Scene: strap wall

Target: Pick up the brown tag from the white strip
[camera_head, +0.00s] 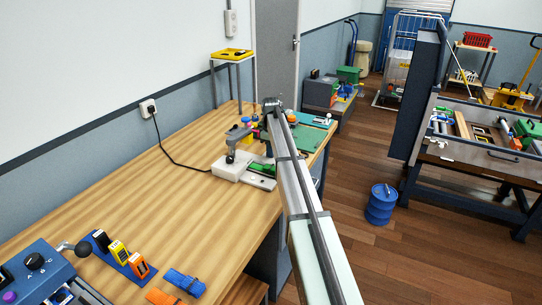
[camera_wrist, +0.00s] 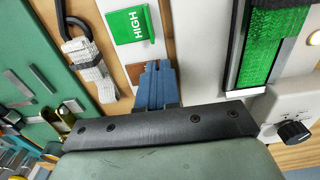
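In the wrist view a white strip (camera_wrist: 112,17) carries a green tag marked HIGH (camera_wrist: 131,25). Below it a small brown tag (camera_wrist: 133,76) shows, partly covered by my gripper's fingers. My gripper (camera_wrist: 158,65) has blue fingers that lie side by side with hardly any gap, over the strip and just right of the brown tag's visible part. I see nothing held between them, and whether they touch the tag cannot be told. In the head view my arm hides the strip and tag.
A green strap (camera_wrist: 266,45) in a metal-edged channel lies right of the strip, with a black knob (camera_wrist: 294,132) nearby. A white webbing loop (camera_wrist: 86,62) lies left. On the wooden bench (camera_head: 180,210) stand a white device (camera_head: 228,168) and a blue holder (camera_head: 122,258) of coloured tools.

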